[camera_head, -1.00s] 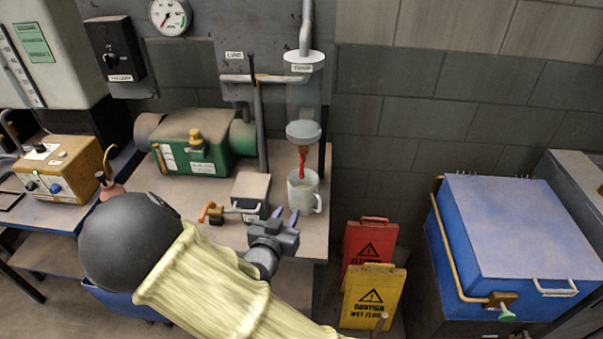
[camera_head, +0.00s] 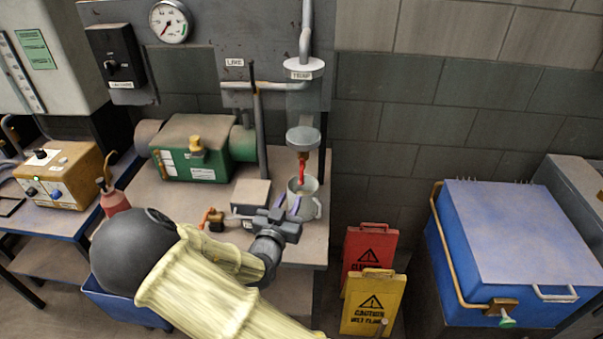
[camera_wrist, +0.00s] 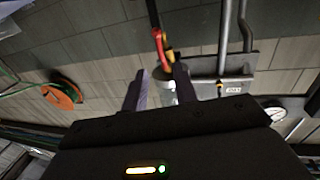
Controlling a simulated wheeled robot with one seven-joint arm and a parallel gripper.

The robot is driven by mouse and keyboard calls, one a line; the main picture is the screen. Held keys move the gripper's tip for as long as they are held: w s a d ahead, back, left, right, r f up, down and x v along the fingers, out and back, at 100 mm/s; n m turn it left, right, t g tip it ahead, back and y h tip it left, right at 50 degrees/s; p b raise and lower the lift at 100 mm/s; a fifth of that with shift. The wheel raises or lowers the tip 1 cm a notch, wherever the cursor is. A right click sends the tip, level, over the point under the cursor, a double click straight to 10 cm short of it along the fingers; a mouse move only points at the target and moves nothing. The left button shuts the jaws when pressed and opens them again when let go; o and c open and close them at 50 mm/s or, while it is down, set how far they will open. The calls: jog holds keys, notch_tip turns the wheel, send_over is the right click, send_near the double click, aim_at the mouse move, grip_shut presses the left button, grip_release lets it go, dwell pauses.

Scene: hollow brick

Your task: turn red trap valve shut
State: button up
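The red trap valve handle (camera_head: 302,168) hangs down below the clear trap cylinder (camera_head: 303,100) on the wall panel. In the wrist view, the red handle (camera_wrist: 159,44) is beyond the fingertips, with a brass part beside it. My gripper (camera_head: 288,204) is below and slightly left of the handle, in front of the mug. In the wrist view, the two fingers of my gripper (camera_wrist: 160,82) are apart with a gap between them, and the handle is not between them. The handle's exact angle is hard to tell.
A pale mug (camera_head: 309,184) stands under the valve, partly hidden by my gripper. A small orange-handled valve (camera_head: 213,218) and a grey block (camera_head: 250,192) are on the bench to the left. A green pump (camera_head: 195,155) stands behind. Yellow (camera_head: 372,302) and red (camera_head: 370,250) caution signs stand right.

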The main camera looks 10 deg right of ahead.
aim_at(301, 176)
jog(key=p+x, duration=0.2)
jog(key=x, duration=0.9)
jog(key=shift+w+d, duration=0.15)
jog(key=shift+w, duration=0.15)
grip_shut()
